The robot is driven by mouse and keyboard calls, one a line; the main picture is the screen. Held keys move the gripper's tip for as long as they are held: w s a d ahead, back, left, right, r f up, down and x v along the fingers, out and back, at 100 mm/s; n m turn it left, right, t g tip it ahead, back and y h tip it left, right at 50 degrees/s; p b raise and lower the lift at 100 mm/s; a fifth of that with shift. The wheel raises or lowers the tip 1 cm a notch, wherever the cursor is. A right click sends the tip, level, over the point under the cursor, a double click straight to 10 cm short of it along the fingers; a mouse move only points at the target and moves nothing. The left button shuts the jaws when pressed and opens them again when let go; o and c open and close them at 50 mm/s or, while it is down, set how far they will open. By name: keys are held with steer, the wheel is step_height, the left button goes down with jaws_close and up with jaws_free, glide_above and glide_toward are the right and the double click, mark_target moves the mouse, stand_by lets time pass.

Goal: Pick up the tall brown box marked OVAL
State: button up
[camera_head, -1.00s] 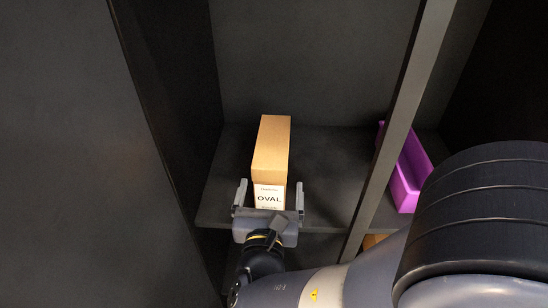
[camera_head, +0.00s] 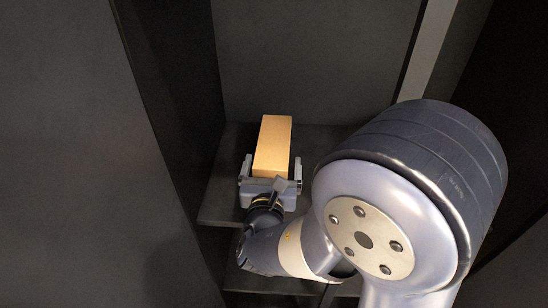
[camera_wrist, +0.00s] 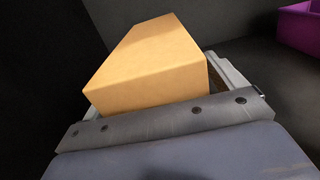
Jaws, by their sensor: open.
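The tall brown box (camera_head: 272,146) stands on the dark shelf in the head view. Its OVAL label faces my gripper and is hidden now. My gripper (camera_head: 270,168) is open, with one finger on each side of the box near its front. In the wrist view the brown box (camera_wrist: 155,65) fills the space in front of the gripper's palm, and the right finger (camera_wrist: 232,75) shows beside it. I cannot tell whether the fingers touch the box.
The dark shelf (camera_head: 222,200) has a wall close on the left and an upright divider (camera_head: 428,50) on the right. A purple bin (camera_wrist: 300,28) stands at the far right in the wrist view. Free shelf lies right of the box.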

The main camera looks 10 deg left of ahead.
steer(key=shift+c, duration=0.4)
steer(key=c, duration=1.2)
steer(key=shift+c, duration=0.5)
steer(key=shift+r, duration=0.2)
